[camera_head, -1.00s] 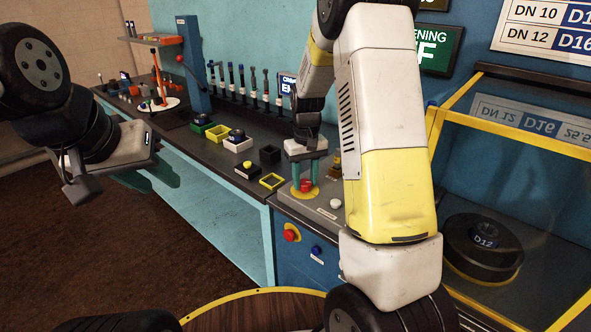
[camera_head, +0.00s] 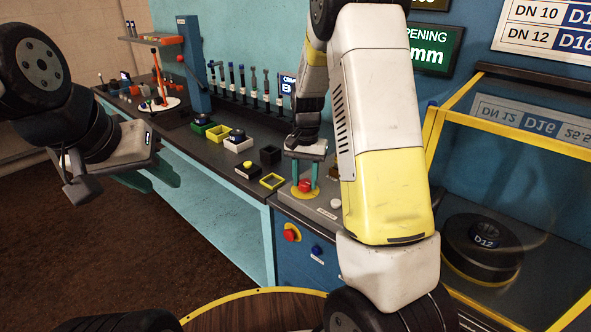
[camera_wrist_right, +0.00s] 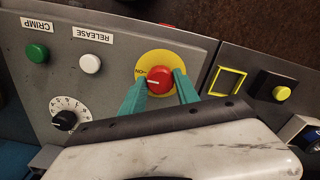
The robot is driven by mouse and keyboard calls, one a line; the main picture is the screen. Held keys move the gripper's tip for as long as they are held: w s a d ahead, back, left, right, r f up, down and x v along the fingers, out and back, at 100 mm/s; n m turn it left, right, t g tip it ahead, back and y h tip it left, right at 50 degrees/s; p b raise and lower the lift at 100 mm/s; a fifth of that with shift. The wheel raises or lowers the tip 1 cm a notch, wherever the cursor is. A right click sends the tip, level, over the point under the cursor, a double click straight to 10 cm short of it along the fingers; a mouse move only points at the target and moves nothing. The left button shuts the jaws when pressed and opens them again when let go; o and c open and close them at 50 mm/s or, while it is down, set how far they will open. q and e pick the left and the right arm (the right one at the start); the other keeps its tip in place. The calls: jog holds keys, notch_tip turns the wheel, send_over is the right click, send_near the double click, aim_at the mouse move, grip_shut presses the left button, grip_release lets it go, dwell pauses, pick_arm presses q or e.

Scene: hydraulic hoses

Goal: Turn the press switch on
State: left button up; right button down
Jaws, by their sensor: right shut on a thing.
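The press switch is a red knob (camera_wrist_right: 160,80) with a white line on a round yellow plate (camera_wrist_right: 150,62) marked ON. In the head view the red knob (camera_head: 305,186) is on the grey control panel. My right gripper (camera_wrist_right: 161,88) is above the panel, its two teal fingers on either side of the knob and shut on it. It also shows in the head view (camera_head: 305,180). My left gripper (camera_head: 150,178) hangs at the left, away from the bench; its teal fingers look apart and empty.
A green CRIMP button (camera_wrist_right: 37,53), a white RELEASE button (camera_wrist_right: 90,64) and a black dial (camera_wrist_right: 65,120) share the panel. A yellow button on a black box (camera_wrist_right: 280,93) is nearby. A green display (camera_head: 437,50) reads "OPENING" and "mm". A clear-covered case (camera_head: 510,125) stands at right.

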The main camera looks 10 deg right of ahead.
aim_at(305, 182)
dwell(0.4)
jog(key=c, duration=0.9)
grip_release()
jog(key=shift+r, duration=0.1)
notch_tip(305, 182, up, 7)
jog(key=shift+r, duration=0.35)
